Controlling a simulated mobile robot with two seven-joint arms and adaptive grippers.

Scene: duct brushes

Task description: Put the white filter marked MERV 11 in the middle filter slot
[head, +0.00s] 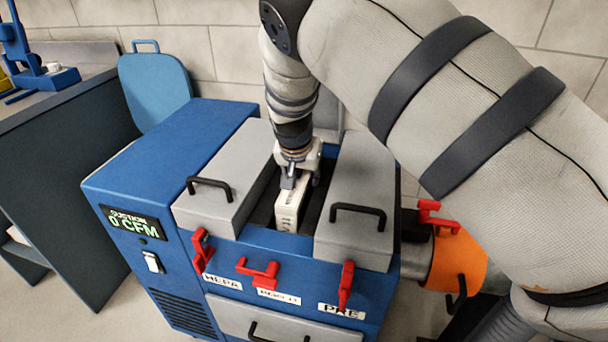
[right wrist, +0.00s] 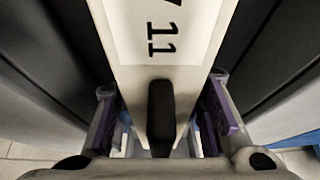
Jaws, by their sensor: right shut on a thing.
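The white filter (head: 288,212) stands upright at the middle filter slot (head: 262,213), the dark opening between two grey lids. Its lower part seems to be down in the opening; how deep is hidden. In the right wrist view the filter (right wrist: 165,45) shows a printed "11" and a dark handle. My right gripper (head: 294,178) is above the slot, shut on the filter's top end. Its fingers lie on both sides of the filter in the right wrist view (right wrist: 162,100). My left gripper is not in view.
The blue machine (head: 170,165) has a left grey lid (head: 225,205) and a right grey lid (head: 360,170), both closed beside the slot. Red latches, including the middle one (head: 258,272), line its front edge. Its display (head: 135,222) reads 0 CFM. An orange duct (head: 458,262) is at right.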

